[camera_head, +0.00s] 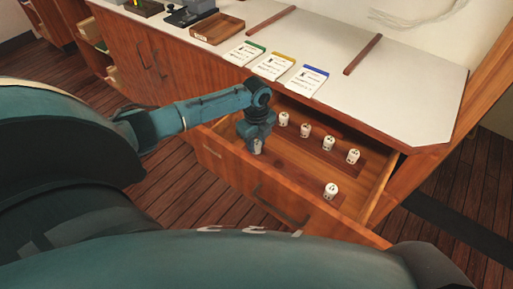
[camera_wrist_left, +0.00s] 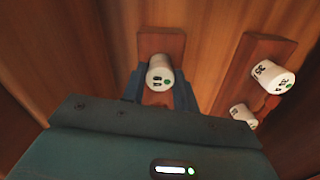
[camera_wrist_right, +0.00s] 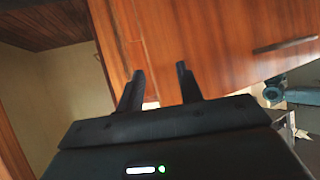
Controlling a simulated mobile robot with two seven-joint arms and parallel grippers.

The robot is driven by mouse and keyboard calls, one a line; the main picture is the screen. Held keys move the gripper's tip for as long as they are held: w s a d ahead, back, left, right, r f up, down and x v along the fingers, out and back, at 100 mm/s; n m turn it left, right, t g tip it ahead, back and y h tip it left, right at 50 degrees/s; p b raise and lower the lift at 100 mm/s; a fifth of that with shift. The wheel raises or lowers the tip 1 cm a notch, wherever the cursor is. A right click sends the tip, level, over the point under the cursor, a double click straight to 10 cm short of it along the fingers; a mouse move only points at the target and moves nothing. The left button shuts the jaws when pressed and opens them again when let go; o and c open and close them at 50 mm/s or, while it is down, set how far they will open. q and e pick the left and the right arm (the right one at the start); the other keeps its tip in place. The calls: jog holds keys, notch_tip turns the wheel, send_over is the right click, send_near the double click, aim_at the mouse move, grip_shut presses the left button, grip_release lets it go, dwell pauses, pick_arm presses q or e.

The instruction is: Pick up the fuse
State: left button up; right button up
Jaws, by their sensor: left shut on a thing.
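The open wooden drawer (camera_head: 300,205) holds several white cylindrical fuses. My left gripper (camera_head: 256,146) reaches down into the drawer's left part. Other fuses stand in a row (camera_head: 305,130), and one stands alone nearer the drawer front (camera_head: 331,191). My right gripper (camera_wrist_right: 160,85) is open and empty, outside the head view.
Three cards with green, yellow and blue edges (camera_head: 275,66) lie on the white counter (camera_head: 400,85) above the drawer. A wooden tray (camera_head: 217,28) sits farther left on it. Two fuses on another strip (camera_wrist_left: 258,52) are right of the gripper in the left wrist view.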

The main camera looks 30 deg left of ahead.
pick_arm(q)
jog(key=c, duration=0.3)
jog(key=shift+c, duration=0.2)
